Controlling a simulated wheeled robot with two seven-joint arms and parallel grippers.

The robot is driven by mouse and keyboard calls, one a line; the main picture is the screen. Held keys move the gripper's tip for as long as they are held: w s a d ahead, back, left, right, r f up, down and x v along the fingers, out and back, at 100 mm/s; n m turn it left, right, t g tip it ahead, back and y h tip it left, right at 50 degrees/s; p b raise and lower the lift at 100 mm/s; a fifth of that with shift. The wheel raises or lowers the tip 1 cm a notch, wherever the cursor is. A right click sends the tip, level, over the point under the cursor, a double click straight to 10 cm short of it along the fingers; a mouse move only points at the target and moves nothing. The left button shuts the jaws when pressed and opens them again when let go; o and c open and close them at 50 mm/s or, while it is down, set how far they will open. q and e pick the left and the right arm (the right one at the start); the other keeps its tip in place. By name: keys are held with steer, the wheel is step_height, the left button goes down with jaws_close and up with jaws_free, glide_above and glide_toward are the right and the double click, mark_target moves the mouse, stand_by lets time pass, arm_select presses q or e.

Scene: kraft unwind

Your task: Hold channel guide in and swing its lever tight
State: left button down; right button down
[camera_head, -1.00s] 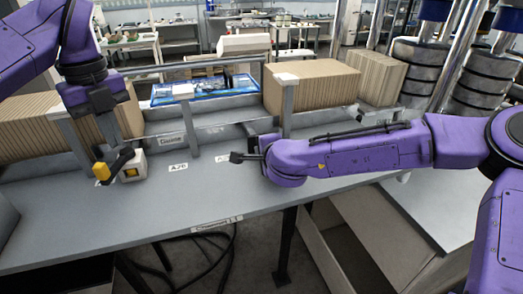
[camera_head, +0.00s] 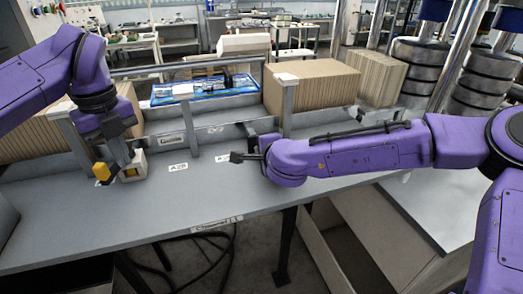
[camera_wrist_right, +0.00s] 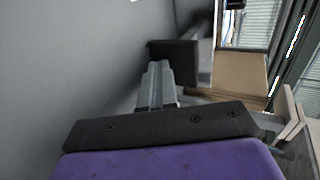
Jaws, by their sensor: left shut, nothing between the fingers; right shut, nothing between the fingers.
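A small pale clamp block (camera_head: 133,168) sits on the grey bench at the left, by the foot of the rail. A yellow lever end (camera_head: 101,171) sticks out on its left side. My left gripper (camera_head: 124,158) is shut and points down at the block, partly covering it and the lever; I cannot tell if it touches. A grey channel rail with a "Guide" label (camera_head: 170,139) runs behind. My right gripper (camera_head: 240,157) is shut and empty above the bench, apart from the clamp. Its shut fingers also show in the right wrist view (camera_wrist_right: 158,85).
Grey uprights (camera_head: 187,125) and (camera_head: 286,108) stand along the rail. Stacks of brown kraft board (camera_head: 312,88) stand behind it, with a blue tray (camera_head: 205,90) between. The bench front (camera_head: 180,210) is clear. Metal rollers (camera_head: 415,75) stand at the back right.

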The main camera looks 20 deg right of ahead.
mark_target(97, 165)
arm_select(q)
steer(key=a+f, duration=0.1)
steer(key=f, duration=0.1)
steer(key=shift+s+a+f, duration=0.1)
steer(key=shift+a+f, duration=0.25)
steer(key=shift+a, duration=0.05)
stand_by(0.6)
steer(key=shift+a, duration=0.1)
steer(key=shift+a, duration=0.75)
steer(key=shift+w+a, duration=0.3)
steer(key=shift+a, duration=0.55)
